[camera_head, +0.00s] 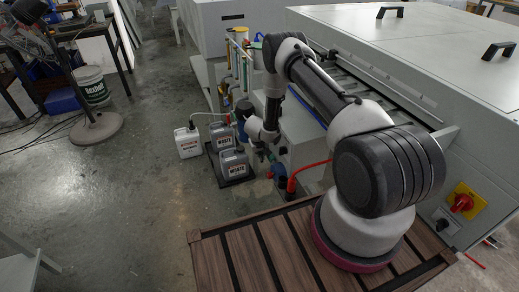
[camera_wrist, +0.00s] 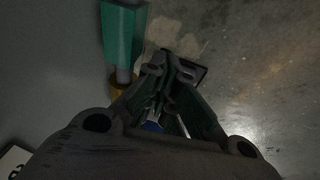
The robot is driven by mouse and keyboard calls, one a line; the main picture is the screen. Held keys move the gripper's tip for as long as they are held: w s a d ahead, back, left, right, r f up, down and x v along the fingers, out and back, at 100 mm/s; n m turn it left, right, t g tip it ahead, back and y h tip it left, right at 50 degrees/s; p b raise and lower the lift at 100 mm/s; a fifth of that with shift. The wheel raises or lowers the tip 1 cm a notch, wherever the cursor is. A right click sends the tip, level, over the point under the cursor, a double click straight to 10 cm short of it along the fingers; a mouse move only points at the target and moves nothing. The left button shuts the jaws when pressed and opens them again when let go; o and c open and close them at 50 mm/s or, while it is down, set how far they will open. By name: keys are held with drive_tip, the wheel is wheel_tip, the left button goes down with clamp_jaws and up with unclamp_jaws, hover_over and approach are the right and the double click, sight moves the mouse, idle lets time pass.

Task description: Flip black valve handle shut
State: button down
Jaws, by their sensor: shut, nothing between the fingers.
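My gripper (camera_head: 266,154) points down beside the front of the grey plate processor, close to its pipes and fittings. In the wrist view my gripper (camera_wrist: 170,66) is shut with its fingertips together and nothing between them. A dark, flat-edged piece (camera_wrist: 201,74) shows just beyond the fingertips on the right. I cannot tell whether it is the black valve handle or whether the fingers touch it. I cannot make out the black handle in the head view, where my arm and gripper cover part of the fittings.
A green part (camera_wrist: 124,32) is left of my fingers, with a brass-coloured fitting (camera_wrist: 122,84) below it. A red hose (camera_head: 304,172) runs from the machine. Open floor lies left.

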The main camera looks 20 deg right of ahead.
drive_tip(key=shift+s+f, duration=0.1)
drive_tip(key=shift+f, duration=0.75)
drive_tip(key=shift+w+f, duration=0.3)
drive_tip(key=shift+f, duration=0.4)
drive_tip(key=shift+w+f, duration=0.1)
drive_tip(key=shift+f, duration=0.05)
drive_tip(key=v, duration=1.2)
